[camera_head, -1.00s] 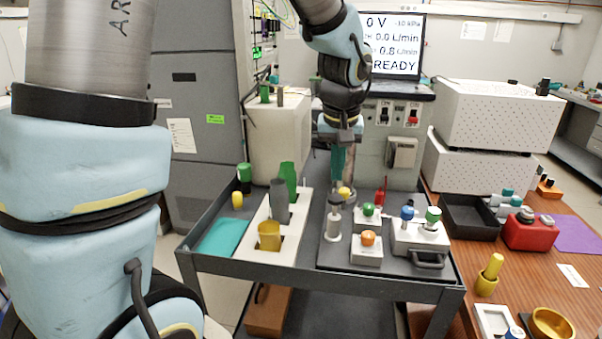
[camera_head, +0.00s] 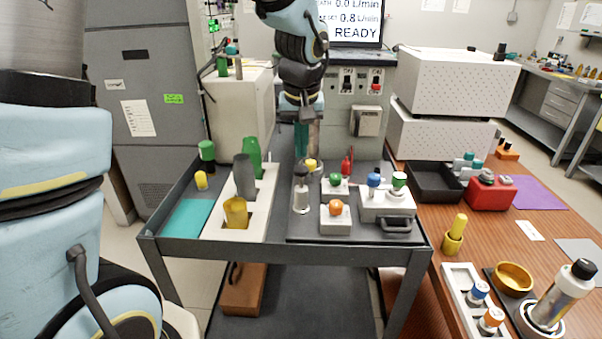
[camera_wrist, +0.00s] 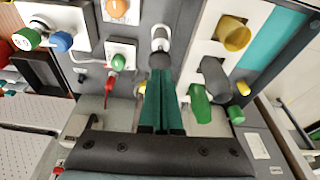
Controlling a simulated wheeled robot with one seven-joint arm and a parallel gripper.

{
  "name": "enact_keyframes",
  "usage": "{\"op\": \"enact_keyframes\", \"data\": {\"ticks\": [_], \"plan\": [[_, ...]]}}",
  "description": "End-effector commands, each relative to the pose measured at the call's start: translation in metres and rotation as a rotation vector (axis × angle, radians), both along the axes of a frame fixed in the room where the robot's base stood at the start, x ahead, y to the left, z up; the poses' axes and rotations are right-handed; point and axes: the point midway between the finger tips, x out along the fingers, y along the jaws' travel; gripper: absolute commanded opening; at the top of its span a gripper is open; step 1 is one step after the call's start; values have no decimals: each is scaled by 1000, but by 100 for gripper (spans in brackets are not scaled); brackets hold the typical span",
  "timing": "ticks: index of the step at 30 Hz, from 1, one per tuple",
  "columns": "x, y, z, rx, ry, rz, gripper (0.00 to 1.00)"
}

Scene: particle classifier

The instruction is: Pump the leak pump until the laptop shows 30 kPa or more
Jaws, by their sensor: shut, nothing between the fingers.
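A pale upright cylinder with a dark knob (camera_head: 301,195) stands on the dark mat of the cart and looks like the leak pump. It also shows at the top middle of the wrist view (camera_wrist: 160,42). My gripper (camera_head: 301,153) points down behind it, with its teal fingers shut and empty. In the wrist view the fingertips (camera_wrist: 162,72) lie just below the knob, apparently apart from it. The laptop screen (camera_head: 356,22) shows 0.0 L/min, 0.8 L/min and READY. Its top is cut off, so the kPa value is out of view.
Small boxes with green (camera_head: 335,179), orange (camera_head: 336,208) and blue (camera_head: 374,180) knobs stand right of the pump. A white rack (camera_head: 262,205) with grey, green and yellow pieces stands left. A wooden table (camera_head: 440,215) adjoins the cart.

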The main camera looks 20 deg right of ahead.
Motion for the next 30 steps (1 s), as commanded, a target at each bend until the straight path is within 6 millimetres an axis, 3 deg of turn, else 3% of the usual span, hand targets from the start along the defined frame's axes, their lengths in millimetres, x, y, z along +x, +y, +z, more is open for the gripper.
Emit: {"op": "enact_keyframes", "data": {"ticks": [1,6,22,30], "plan": [[2,0,-12,0,1,1,0],[6,-2,-28,-1,1,1,0],[8,-3,-35,-1,0,0,0],[7,-3,-64,0,1,0,0]]}}
